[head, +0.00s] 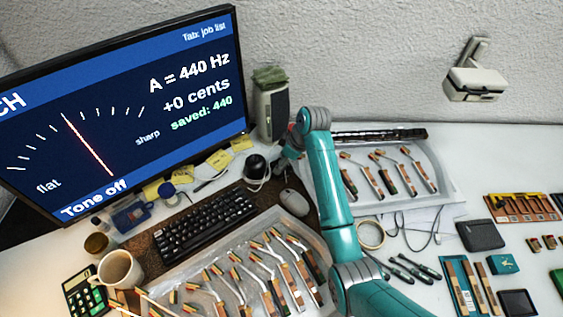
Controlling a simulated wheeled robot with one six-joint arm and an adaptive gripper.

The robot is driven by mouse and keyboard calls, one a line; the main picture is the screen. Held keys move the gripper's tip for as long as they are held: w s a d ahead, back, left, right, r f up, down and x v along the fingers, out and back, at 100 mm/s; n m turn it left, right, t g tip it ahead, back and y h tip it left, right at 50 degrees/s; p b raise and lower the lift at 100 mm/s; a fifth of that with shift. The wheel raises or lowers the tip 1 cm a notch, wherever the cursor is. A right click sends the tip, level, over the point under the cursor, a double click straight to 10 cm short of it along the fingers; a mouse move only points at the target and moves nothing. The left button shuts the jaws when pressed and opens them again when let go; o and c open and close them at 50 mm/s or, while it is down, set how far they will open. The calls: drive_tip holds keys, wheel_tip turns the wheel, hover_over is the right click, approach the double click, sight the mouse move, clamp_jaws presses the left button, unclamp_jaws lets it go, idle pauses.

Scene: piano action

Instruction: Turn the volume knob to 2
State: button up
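A black rounded knob-like thing (255,167) with a pale base stands on the desk behind the keyboard, below the monitor's right edge. I take it to be the volume knob, but no scale or number on it is readable. My gripper (278,164) is at the end of my teal arm, dark and small, just right of the knob. I cannot tell whether it touches the knob, or whether its fingers are open or shut. A grey speaker-like box (273,112) stands behind them, with no dial visible on it.
The monitor (130,100) shows "A = 440 Hz", "+0 cents" and "Tone off". The keyboard (205,222) and mouse (294,202) lie in front of the knob. Trays of piano action parts lie in front (166,276) and behind right (447,188). A mug (118,270) stands front left.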

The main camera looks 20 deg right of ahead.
drive_tip(key=shift+w+a+f, duration=0.1)
drive_tip(key=shift+a+f, duration=0.05)
drive_tip(key=shift+f, duration=0.45)
drive_tip(key=c, duration=1.1)
